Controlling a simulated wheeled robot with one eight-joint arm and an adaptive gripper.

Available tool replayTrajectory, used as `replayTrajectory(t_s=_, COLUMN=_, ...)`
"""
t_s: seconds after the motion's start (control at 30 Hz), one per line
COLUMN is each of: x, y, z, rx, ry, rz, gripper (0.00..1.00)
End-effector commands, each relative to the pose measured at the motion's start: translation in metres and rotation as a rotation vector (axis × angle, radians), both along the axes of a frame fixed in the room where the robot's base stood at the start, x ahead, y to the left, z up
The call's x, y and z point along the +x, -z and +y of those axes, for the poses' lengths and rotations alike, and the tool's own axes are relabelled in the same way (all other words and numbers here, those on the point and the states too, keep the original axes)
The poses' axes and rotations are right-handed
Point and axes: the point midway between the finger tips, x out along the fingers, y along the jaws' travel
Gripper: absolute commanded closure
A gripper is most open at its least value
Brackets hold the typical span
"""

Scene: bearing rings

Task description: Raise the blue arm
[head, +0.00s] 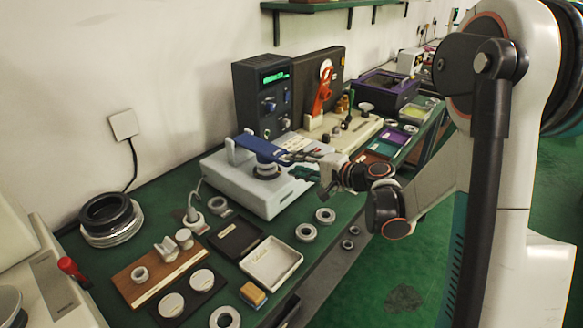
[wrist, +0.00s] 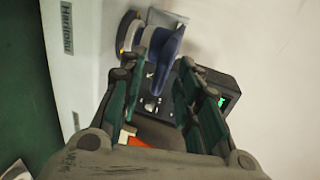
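The blue arm (head: 262,149) lies roughly level across the top of the pale grey machine (head: 236,185), over a round grey part. In the wrist view the blue arm (wrist: 169,48) points toward me, its narrow end between the two green-padded fingers. My gripper (head: 308,165) is at the machine's right side, close to the free end of the blue arm. In the wrist view my gripper (wrist: 161,82) is open, with a gap on both sides of the blue arm. I cannot tell how deep the arm's end sits between the fingers.
A dark control box (head: 263,97) with a green display stands behind the machine. A black tray (head: 237,236) and a white tray (head: 271,263) lie in front, with loose rings (head: 306,232) nearby. An orange-handled device (head: 322,90) stands at the back right.

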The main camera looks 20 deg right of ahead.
Motion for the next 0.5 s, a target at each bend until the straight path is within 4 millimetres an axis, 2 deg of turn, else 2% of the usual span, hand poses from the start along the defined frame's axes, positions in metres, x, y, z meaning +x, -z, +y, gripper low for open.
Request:
replayTrajectory(t_s=0.2, x=0.018, y=0.006, z=0.014, rx=0.000, ry=-0.001, rz=0.000, gripper=0.69)
replayTrajectory(t_s=0.5, x=0.023, y=0.006, z=0.017, rx=0.001, ry=0.000, rz=0.001, gripper=0.69)
